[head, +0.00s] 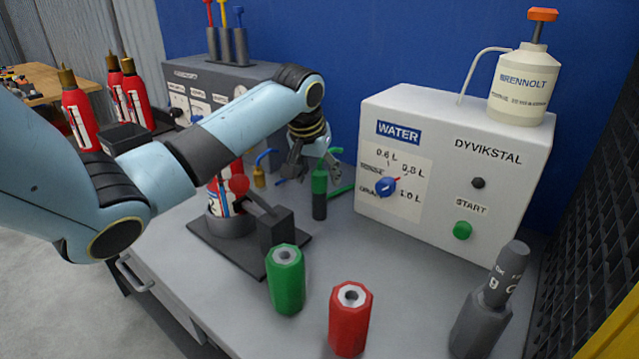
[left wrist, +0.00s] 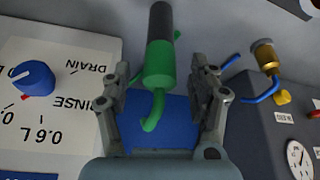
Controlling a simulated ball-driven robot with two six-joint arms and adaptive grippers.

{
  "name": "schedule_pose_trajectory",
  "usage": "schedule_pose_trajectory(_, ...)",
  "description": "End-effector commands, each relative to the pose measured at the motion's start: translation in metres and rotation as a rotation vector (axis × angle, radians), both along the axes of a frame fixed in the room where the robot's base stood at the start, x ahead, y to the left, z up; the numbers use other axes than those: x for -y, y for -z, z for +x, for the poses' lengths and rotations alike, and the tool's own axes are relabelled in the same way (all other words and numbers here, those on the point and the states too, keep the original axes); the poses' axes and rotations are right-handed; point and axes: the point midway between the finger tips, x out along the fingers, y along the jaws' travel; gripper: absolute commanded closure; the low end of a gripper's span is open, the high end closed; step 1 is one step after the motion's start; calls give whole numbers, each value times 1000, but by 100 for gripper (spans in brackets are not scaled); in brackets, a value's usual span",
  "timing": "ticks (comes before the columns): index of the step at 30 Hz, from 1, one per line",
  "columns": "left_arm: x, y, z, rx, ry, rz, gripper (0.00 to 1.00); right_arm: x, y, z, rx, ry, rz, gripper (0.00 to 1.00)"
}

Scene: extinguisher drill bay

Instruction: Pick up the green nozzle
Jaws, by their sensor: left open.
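The green nozzle (head: 319,182) stands upright on the grey bench, left of the white water box, with a green upper part and a dark lower part. In the left wrist view, the nozzle (left wrist: 160,62) lies between the two fingers, its bent green tip pointing toward the palm. My left gripper (head: 314,172) is open and points down over the nozzle, one finger on each side. In the left wrist view, gaps show between the nozzle and the fingers of the gripper (left wrist: 161,80). My right gripper is out of view.
A brass nozzle with a blue hook (head: 259,176) stands close by. The white water box (head: 455,170) is to the right. A red extinguisher (head: 222,190) sits in a dark stand under my left arm. Green (head: 286,285) and red (head: 349,322) hexagonal pieces stand in front.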

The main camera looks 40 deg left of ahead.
Motion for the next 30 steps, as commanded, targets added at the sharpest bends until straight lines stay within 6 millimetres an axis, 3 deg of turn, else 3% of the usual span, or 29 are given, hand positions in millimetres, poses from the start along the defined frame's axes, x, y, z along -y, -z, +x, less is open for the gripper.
schedule_pose_trajectory(4, -2, 13, 6, 2, -1, 0, 40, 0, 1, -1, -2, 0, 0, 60)
schedule_pose_trajectory(11, -2, 14, 6, 3, 0, 1, 40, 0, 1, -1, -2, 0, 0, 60)
schedule_pose_trajectory(24, -2, 13, 6, 3, 0, 1, 97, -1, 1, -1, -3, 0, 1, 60)
schedule_pose_trajectory(30, -3, 13, 6, 3, 0, 1, 100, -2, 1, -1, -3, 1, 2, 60)
